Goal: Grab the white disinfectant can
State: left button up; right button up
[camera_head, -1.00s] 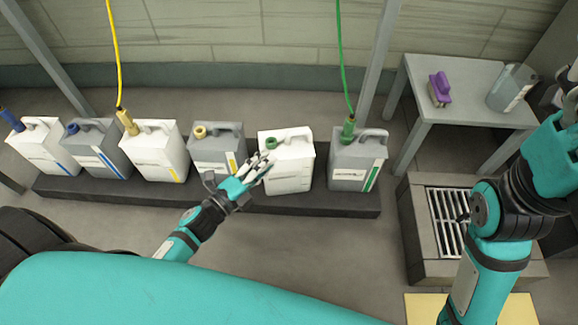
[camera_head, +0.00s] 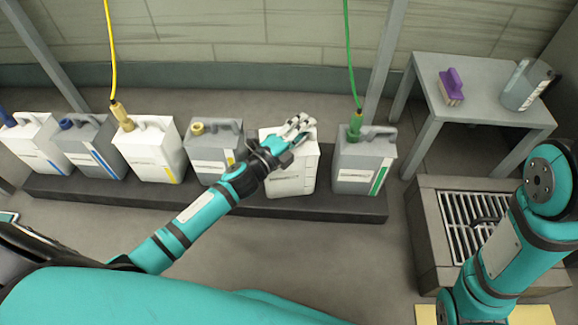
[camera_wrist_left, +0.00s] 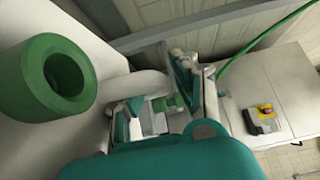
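The white can with the green cap (camera_head: 293,183) stands upright on the dark low platform, and my left arm and gripper cover its top in the head view. My left gripper (camera_head: 302,122) is over its handle. In the left wrist view, the green ring-shaped cap (camera_wrist_left: 66,72) is large at the left, and the pale handle (camera_wrist_left: 150,84) lies between the fingers of my left gripper (camera_wrist_left: 165,102). The fingers stand apart; firm contact with the handle is not visible. Other white cans stand further left, one with a yellow nozzle (camera_head: 152,154) and one with blue (camera_head: 36,147). My right gripper is out of view.
Grey cans stand close on both sides, one with a yellow cap (camera_head: 214,152) and one with a green nozzle and hose (camera_head: 364,165). The platform (camera_head: 330,207) carries the row. At right are a grey table (camera_head: 480,112) with a purple brush (camera_head: 452,87), and a floor drain (camera_head: 473,225).

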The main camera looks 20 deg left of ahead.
pick_arm(q)
grip_shut()
dwell(0.3)
jog(key=shift+r, duration=0.1)
